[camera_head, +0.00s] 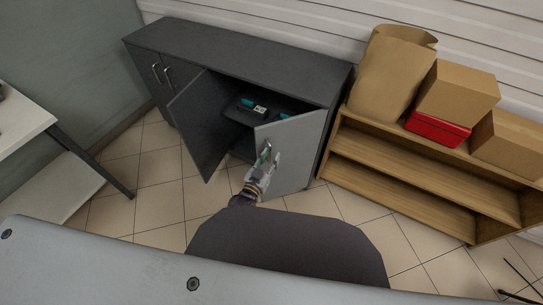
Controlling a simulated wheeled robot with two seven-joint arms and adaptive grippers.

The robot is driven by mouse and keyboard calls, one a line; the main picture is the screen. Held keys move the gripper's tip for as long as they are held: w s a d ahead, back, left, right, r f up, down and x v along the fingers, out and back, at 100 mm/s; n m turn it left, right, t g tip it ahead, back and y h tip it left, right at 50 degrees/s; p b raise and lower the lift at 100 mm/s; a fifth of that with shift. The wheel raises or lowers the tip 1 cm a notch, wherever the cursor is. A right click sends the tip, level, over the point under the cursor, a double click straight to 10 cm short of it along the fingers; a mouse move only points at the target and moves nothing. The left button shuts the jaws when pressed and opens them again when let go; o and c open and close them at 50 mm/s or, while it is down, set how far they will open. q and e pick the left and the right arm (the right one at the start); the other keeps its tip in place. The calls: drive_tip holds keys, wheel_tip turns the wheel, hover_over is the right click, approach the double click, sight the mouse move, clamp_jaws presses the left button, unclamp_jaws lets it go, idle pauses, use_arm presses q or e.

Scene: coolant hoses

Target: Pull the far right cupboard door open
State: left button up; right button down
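The far right cupboard door (296,150) is a grey panel on the dark grey cupboard (240,52). It stands partly open, swung out from its right edge, with a gap between its left edge and the cupboard. Its upright metal handle (264,149) is near the left edge. My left gripper (265,162) is at this handle, its fingers overlapping the handle's lower part. The fingers are too small to tell whether they are closed around it. My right gripper is not in view.
The neighbouring cupboard door (200,122) stands wide open to the left of my gripper. Dark items with teal parts (252,107) lie inside. A wooden shelf (425,192) with boxes stands close on the right. A white table (20,118) is at left.

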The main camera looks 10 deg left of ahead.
use_arm(q)
drive_tip(key=v, duration=1)
drive_tip(key=shift+s+r, duration=0.1)
idle(0.4)
